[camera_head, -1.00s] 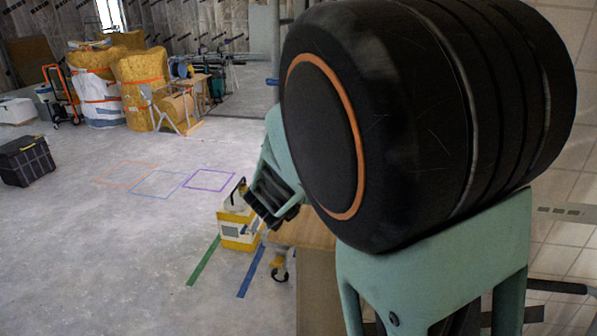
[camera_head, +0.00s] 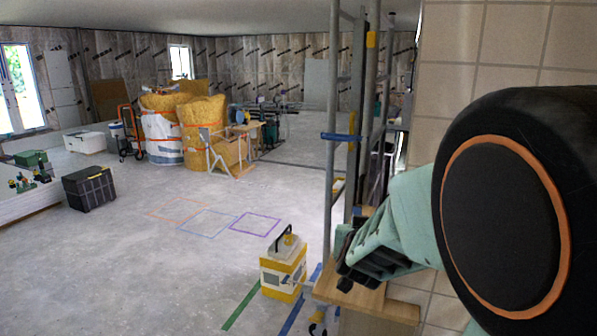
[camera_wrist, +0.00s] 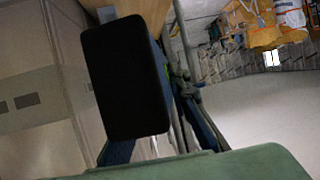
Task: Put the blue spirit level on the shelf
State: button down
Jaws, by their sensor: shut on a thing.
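My gripper (camera_head: 350,265) is at the right of centre in the head view, low over a wooden board (camera_head: 362,298) and beside a scaffold frame. Its dark fingers are partly hidden by my arm. In the wrist view a large black end face with a blue side behind it, seemingly the blue spirit level (camera_wrist: 125,80), fills the upper left. My gripper is shut on it; the contact of the fingers is not clear. The level cannot be made out in the head view. I cannot tell which surface is the shelf.
Scaffold poles (camera_head: 358,120) with a blue clamp stand just behind my gripper, near a tiled wall (camera_head: 465,60). A yellow and white container (camera_head: 284,268) stands on the floor left of the board. A black toolbox (camera_head: 88,188) is far left. The middle floor is clear.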

jog(key=shift+s+a+f+n+y, duration=0.15)
jog(key=shift+f+n+y, duration=0.6)
jog(key=shift+f, duration=0.6)
jog(key=shift+s+a+f+n+y, duration=0.1)
jog(key=shift+s+f+n+y, duration=0.15)
jog(key=shift+f+y, duration=0.4)
jog(key=shift+f, duration=0.15)
jog(key=shift+s+a, duration=0.1)
